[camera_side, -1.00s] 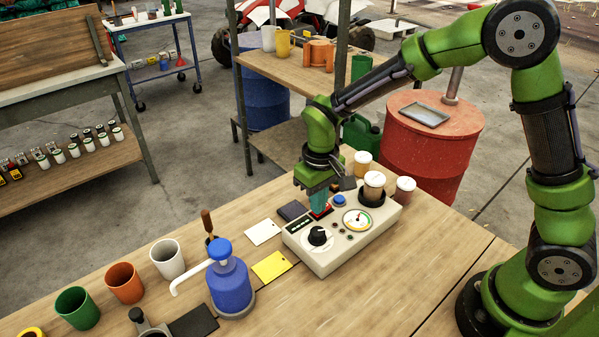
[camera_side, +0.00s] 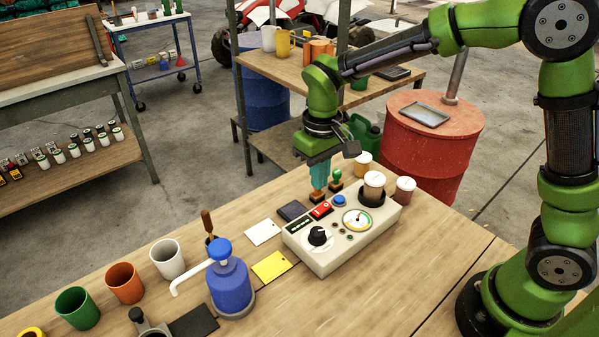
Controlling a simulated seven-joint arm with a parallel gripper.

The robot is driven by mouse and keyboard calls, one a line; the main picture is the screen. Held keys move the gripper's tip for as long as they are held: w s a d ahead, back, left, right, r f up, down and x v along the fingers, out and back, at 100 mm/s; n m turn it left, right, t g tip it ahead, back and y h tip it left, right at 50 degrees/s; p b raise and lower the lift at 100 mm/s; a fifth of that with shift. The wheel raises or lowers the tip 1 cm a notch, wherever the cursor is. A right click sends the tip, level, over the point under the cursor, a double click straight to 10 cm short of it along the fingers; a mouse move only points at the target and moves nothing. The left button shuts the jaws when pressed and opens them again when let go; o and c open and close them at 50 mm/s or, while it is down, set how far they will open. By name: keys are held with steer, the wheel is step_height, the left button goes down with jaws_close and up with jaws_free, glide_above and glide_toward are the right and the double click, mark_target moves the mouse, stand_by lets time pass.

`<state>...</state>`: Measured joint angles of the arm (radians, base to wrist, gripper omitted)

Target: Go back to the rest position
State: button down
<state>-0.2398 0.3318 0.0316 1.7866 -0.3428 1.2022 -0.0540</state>
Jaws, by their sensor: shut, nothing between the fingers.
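My gripper (camera_side: 318,196) hangs pointing down just above the back edge of the white control box (camera_side: 325,262). Its teal fingers are together with nothing held. The red switch (camera_side: 321,210) on the box shows just below the fingertips, with a gap that is hard to judge. The box also has a black knob (camera_side: 318,236), a round gauge (camera_side: 357,220) and a blue button (camera_side: 339,201). A cup with a pale lid (camera_side: 374,185) stands in the black holder on the box. My arm reaches in from the right.
A blue pump bottle (camera_side: 230,285), a white cup (camera_side: 167,259), an orange cup (camera_side: 124,283) and a green cup (camera_side: 77,308) stand at the left. Small jars (camera_side: 404,190) stand behind the box. A shelf (camera_side: 290,70) and red drum (camera_side: 430,145) are behind. The front right table is clear.

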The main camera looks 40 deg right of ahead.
steer(key=shift+s+f, duration=0.15)
steer(key=shift+f, duration=0.1)
steer(key=s+d+r+m+t+y, duration=0.2)
steer(key=s+d+r+m+t, duration=0.2)
steer(key=s+d+r+t, duration=0.3)
steer(key=shift+s+d+r, duration=0.2)
steer(key=shift+s+r, duration=2.2)
steer(key=shift+s, duration=1.75)
